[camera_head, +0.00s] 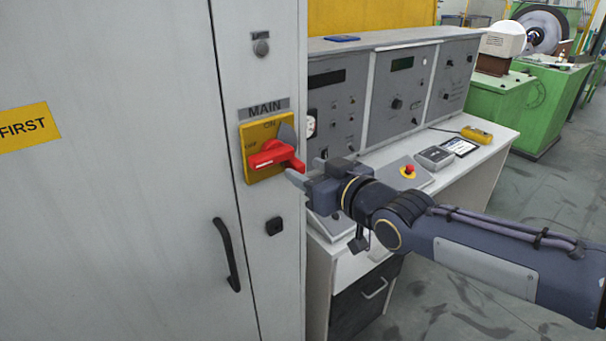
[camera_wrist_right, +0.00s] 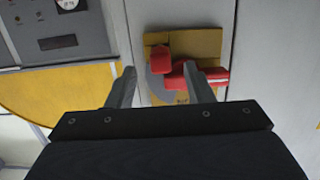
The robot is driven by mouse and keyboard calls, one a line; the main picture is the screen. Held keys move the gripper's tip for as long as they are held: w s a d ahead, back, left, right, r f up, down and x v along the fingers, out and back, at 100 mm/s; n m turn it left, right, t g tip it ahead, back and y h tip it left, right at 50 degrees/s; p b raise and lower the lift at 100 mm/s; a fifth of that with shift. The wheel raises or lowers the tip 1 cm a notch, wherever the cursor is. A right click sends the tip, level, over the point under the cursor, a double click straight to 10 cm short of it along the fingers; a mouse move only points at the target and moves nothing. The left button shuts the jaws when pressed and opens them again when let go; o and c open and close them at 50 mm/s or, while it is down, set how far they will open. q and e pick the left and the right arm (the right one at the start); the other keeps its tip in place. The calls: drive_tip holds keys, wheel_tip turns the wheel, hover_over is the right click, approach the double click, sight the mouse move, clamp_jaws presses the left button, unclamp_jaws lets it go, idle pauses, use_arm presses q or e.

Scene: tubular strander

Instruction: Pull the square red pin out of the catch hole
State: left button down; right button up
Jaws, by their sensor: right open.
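The red square-ended piece (camera_head: 296,164), which I take as the pin, sticks out at the right of the red switch handle (camera_head: 264,158) on the yellow MAIN plate (camera_head: 252,141). In the right wrist view the square red end (camera_wrist_right: 160,58) shows between the fingertips, with the striped handle (camera_wrist_right: 216,79) partly behind one finger. A grey rounded part (camera_head: 287,134) sits beside the handle; the catch hole cannot be made out. My right gripper (camera_head: 305,170) is open at the plate, fingers either side of the red end (camera_wrist_right: 160,70); contact cannot be told. My left gripper is out of view.
The grey cabinet (camera_head: 120,220) has a black door handle (camera_head: 228,255) below left of the switch. A control desk (camera_head: 475,150) with an emergency stop button (camera_head: 408,171) stands close behind my right arm. Open floor lies at the right.

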sight(302, 168)
drive_tip(key=shift+p+x, duration=0.3)
drive_tip(key=shift+x, duration=0.85)
drive_tip(key=shift+w+a+f, duration=0.1)
drive_tip(key=shift+w+a, duration=0.3)
clamp_jaws()
drive_tip(key=shift+f+v, duration=0.2)
drive_tip(key=shift+v, duration=1.2)
drive_tip(key=shift+s+d+r, duration=0.1)
drive_tip(key=shift+d, duration=0.05)
drive_tip(key=shift+p+v, duration=0.55)
drive_tip(key=shift+v, duration=0.5)
drive_tip(key=shift+f, duration=0.25)
